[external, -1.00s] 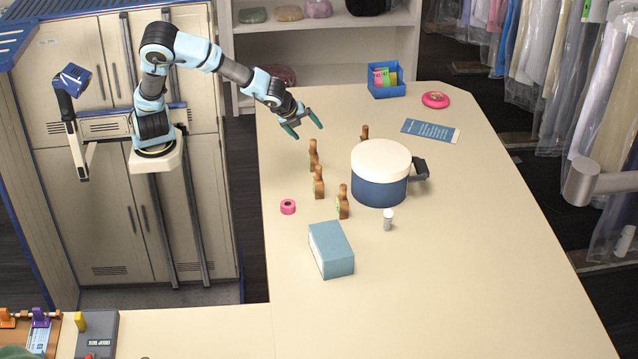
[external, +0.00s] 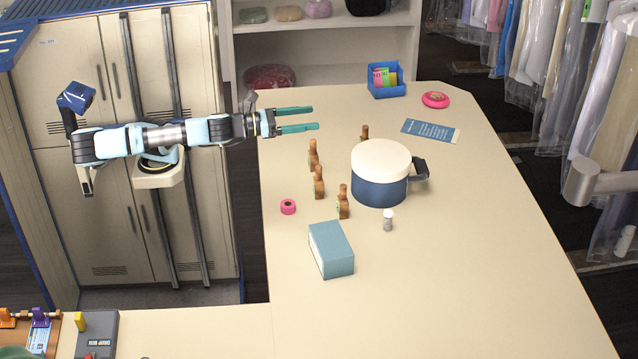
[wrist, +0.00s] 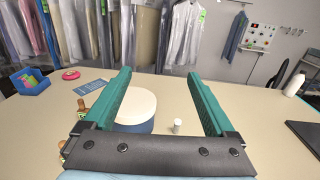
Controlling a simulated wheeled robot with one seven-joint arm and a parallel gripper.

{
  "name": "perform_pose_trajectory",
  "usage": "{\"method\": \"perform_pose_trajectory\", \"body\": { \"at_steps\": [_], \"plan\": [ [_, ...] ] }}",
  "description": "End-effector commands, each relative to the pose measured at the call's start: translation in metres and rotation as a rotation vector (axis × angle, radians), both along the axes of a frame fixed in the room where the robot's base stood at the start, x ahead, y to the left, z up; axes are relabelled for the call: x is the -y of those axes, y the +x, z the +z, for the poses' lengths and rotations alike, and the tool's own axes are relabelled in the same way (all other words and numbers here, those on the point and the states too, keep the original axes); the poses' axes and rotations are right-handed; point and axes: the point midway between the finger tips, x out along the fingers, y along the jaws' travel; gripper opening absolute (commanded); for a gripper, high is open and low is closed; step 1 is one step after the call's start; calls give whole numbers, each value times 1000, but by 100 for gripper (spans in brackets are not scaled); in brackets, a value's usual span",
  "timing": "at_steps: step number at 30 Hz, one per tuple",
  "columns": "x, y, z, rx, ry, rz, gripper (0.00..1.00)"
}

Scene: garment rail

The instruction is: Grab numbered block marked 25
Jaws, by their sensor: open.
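Several small brown wooden blocks with knobbed tops stand on the table: one at the back (external: 313,155), one below it (external: 319,182), one nearer the front (external: 343,202), and one behind the pot (external: 364,133). No number can be read on any of them, so I cannot tell which is 25. My gripper (external: 315,118) is open and empty, level above the table's back left part, with its green fingers pointing right. In the wrist view my gripper (wrist: 160,85) frames the pot, and a brown block (wrist: 82,107) shows beside the left finger.
A blue pot with a cream lid (external: 380,190) stands beside the blocks. A blue bin (external: 387,91) stands at the back. The right side of the table is clear.

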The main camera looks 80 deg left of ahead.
Motion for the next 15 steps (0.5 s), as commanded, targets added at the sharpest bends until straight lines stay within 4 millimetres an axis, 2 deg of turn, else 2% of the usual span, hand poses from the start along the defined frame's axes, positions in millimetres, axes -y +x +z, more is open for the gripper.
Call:
{"method": "perform_pose_trajectory", "body": {
  "at_steps": [8,11,15],
  "plan": [
    [-1,1,-82,-1,3,4,90],
    [-2,1,-121,-1,5,5,90],
    [-2,1,-192,-2,9,4,90]
  ]
}}
